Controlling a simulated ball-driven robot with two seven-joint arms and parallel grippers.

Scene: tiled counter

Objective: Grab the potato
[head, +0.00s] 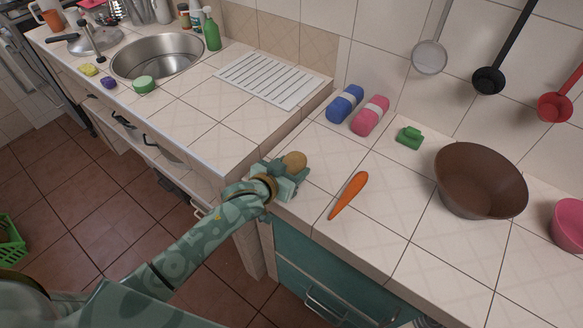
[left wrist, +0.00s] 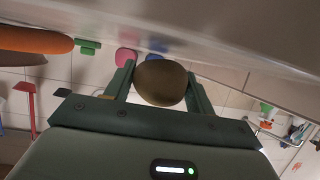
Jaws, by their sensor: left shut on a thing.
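The potato (head: 295,160) is a small round brown lump at the end of my left arm, near the left end of the tiled counter. My left gripper (head: 289,172) is shut on it. In the left wrist view the potato (left wrist: 161,83) sits between the two fingers of my left gripper (left wrist: 160,88), touching or nearly touching both. The head view does not show clearly whether the potato is clear of the counter. My right gripper is not in view.
An orange carrot (head: 349,195) lies right of my gripper. Blue (head: 345,104) and pink (head: 370,116) rolls, a green block (head: 409,137) and a brown bowl (head: 480,181) stand farther along. A sink (head: 157,57) and white drying rack (head: 272,79) are at upper left.

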